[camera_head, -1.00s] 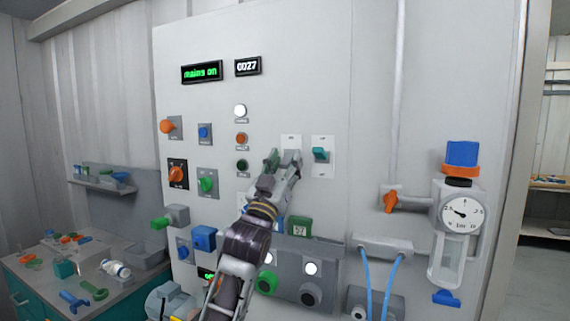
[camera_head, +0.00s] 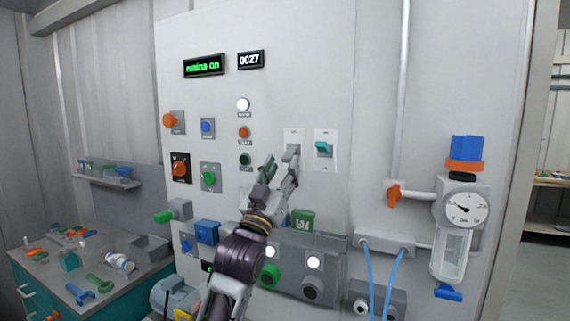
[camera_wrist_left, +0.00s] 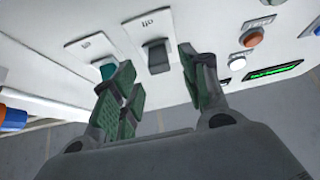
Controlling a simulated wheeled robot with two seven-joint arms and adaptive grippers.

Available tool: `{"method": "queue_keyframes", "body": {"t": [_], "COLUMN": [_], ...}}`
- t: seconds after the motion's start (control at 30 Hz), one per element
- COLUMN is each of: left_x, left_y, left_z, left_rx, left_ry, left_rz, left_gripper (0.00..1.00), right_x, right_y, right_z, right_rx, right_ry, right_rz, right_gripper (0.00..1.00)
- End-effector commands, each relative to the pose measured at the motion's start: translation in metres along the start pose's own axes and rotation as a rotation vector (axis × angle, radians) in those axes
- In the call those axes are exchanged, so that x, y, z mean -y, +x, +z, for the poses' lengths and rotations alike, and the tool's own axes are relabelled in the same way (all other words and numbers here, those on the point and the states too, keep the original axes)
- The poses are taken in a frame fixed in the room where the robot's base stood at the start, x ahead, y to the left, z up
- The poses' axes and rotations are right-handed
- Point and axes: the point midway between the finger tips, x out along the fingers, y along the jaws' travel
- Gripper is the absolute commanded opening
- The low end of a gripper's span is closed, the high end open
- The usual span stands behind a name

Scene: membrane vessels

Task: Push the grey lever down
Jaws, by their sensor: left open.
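The grey lever (camera_head: 292,149) sits on a white plate on the panel, left of a similar plate with a teal lever (camera_head: 323,147). In the left wrist view the grey lever (camera_wrist_left: 156,56) shows on its plate, near a label reading "off". The teal lever (camera_wrist_left: 107,70) is partly hidden behind one finger. My right gripper is not in view.
Knobs, buttons and round lamps (camera_head: 243,104) fill the panel to the left. A green block (camera_head: 302,219) and a grey box (camera_head: 310,262) sit below. An orange valve (camera_head: 393,194) and gauge (camera_head: 465,207) stand right. The panel above the levers is clear.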

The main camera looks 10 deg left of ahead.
Motion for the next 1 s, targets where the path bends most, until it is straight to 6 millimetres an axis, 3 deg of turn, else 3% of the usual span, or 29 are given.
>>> {"method": "queue_keyframes", "body": {"t": [0.6, 1.0], "left_x": [0.000, 0.000], "left_y": [-0.054, -0.074], "left_z": [0.001, 0.000], "left_rx": [0.001, 0.000], "left_ry": [0.001, 0.001], "left_rz": [0.000, 0.000], "left_gripper": [0.45, 0.45], "right_x": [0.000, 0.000], "right_y": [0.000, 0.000], "right_z": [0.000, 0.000], "right_rx": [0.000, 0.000], "right_ry": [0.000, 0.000], "right_rz": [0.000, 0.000], "right_gripper": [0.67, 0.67]}}
